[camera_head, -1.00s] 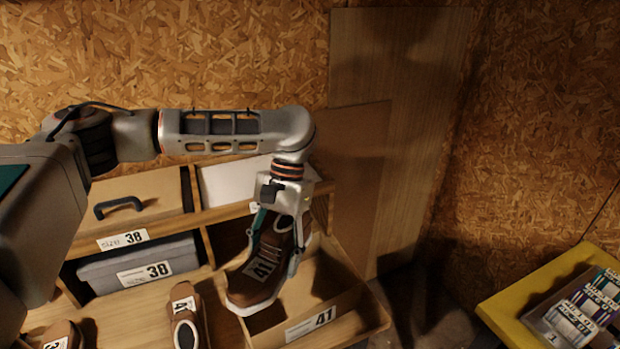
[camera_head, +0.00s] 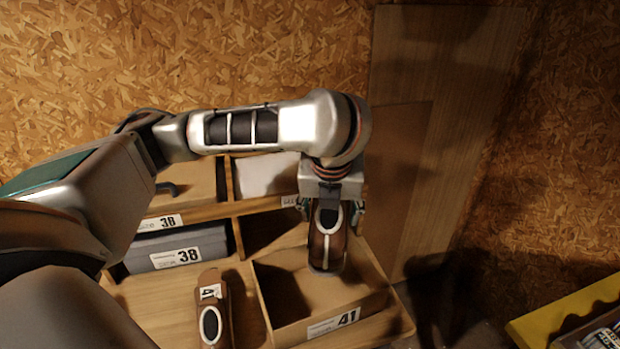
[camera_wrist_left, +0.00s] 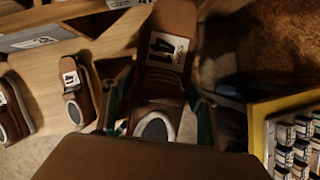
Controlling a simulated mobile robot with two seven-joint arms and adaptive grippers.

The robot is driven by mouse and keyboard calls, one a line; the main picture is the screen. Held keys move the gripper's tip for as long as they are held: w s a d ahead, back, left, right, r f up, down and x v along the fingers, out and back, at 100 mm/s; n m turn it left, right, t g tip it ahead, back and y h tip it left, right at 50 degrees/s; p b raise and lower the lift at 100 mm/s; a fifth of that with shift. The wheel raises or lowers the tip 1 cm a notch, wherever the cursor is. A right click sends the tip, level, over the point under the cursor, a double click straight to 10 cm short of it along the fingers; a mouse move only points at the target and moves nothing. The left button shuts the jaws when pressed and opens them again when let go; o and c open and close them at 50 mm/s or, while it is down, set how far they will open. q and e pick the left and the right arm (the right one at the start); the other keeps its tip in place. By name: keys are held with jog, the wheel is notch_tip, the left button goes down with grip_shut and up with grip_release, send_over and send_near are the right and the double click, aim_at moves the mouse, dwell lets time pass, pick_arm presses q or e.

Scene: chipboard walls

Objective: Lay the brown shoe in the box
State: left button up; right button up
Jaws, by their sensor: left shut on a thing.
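The brown shoe (camera_head: 322,250) hangs from my left gripper (camera_head: 331,212), which is shut on it. In the left wrist view the shoe (camera_wrist_left: 162,85) lies between the two teal-lined fingers, with a 41 tag on it. In the head view the shoe hangs steeply above the open box (camera_head: 334,327) labelled 41. It covers part of the box's inside, and I cannot tell whether its lower end is below the rim. The visible inside of the box looks empty. My right gripper is not in view.
Another tagged brown shoe (camera_head: 213,322) lies left of the box; it also shows in the left wrist view (camera_wrist_left: 76,95). A grey box (camera_head: 176,250) labelled 38 sits in the wooden rack (camera_head: 245,211). A yellow-edged container (camera_head: 548,323) stands at the far right.

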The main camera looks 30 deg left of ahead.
pick_arm(q)
jog(key=m, duration=0.2)
jog(key=a+r+m+h, duration=0.2)
jog(key=m, duration=0.1)
jog(key=shift+w+a+m, duration=0.15)
jog(key=shift+w+m, duration=0.15)
jog(key=shift+w, duration=0.05)
jog(key=m, duration=0.1)
jog(key=a+r+m+h, duration=0.1)
jog(key=a+m, duration=0.1)
jog(key=shift+w+r+m+h, duration=0.25)
jog(key=shift+r+m+h, duration=0.05)
jog(key=shift+r+m, duration=0.1)
notch_tip(320, 180, down, 20)
jog(key=a+m+h+b, duration=0.1)
jog(key=m+b, duration=0.2)
jog(key=b, duration=1.3)
jog(key=shift+a+r, duration=0.15)
jog(key=shift+a, duration=0.05)
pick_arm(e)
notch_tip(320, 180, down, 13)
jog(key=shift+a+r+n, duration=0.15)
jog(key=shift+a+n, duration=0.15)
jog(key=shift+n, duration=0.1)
pick_arm(q)
jog(key=shift+w, duration=0.1)
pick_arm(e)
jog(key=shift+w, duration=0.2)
